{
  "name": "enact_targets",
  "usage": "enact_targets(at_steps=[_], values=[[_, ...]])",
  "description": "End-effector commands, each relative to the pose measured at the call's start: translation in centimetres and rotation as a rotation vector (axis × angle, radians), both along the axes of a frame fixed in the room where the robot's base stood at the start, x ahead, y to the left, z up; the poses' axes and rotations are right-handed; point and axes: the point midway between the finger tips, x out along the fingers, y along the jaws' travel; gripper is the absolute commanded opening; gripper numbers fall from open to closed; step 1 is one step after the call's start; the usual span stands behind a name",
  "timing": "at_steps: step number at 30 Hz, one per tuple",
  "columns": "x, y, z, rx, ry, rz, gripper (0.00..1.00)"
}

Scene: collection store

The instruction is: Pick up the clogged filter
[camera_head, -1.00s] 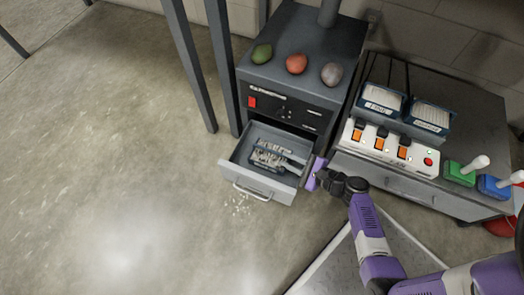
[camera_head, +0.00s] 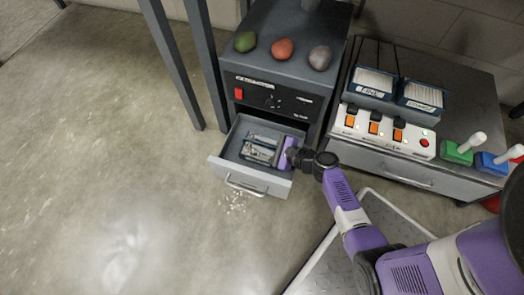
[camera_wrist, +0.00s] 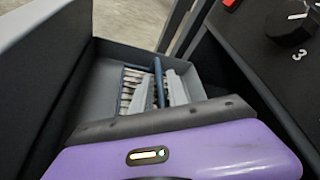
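The clogged filter (camera_head: 257,152) lies in the open drawer (camera_head: 224,166) of the dark cabinet. It has a blue frame and dirty whitish pleats, and it shows partly in the wrist view (camera_wrist: 130,88). My gripper (camera_head: 262,146) reaches into the drawer from the right, its purple body inside the right wall. In the wrist view its light grey fingers (camera_wrist: 160,88) are apart on either side of the filter's raised blue bar. No firm contact shows. My gripper's body hides the near part of the filter.
Pale debris (camera_head: 236,201) lies on the floor before the drawer. Three egg-shaped stones, one red (camera_head: 282,49), stand on the cabinet top. At right, a bench holds two framed filters (camera_head: 374,82), a switch panel (camera_head: 382,132) and green and blue lever boxes. The left floor is clear.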

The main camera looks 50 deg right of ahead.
Motion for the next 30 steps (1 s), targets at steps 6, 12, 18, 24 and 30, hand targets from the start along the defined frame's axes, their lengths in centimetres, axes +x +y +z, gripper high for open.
enact_targets(at_steps=[6, 12, 18, 24, 30], values=[[-0.04, -0.03, 0.06, 0.000, 0.000, 0.000, 0.00], [-0.06, -0.04, 0.06, 0.000, 0.000, 0.000, 0.00], [-0.06, -0.03, 0.05, 0.000, 0.000, 0.000, 0.00], [-0.06, -0.04, 0.05, 0.000, -0.001, -0.001, 0.00], [-0.07, -0.04, 0.05, 0.000, -0.001, -0.001, 0.00]])
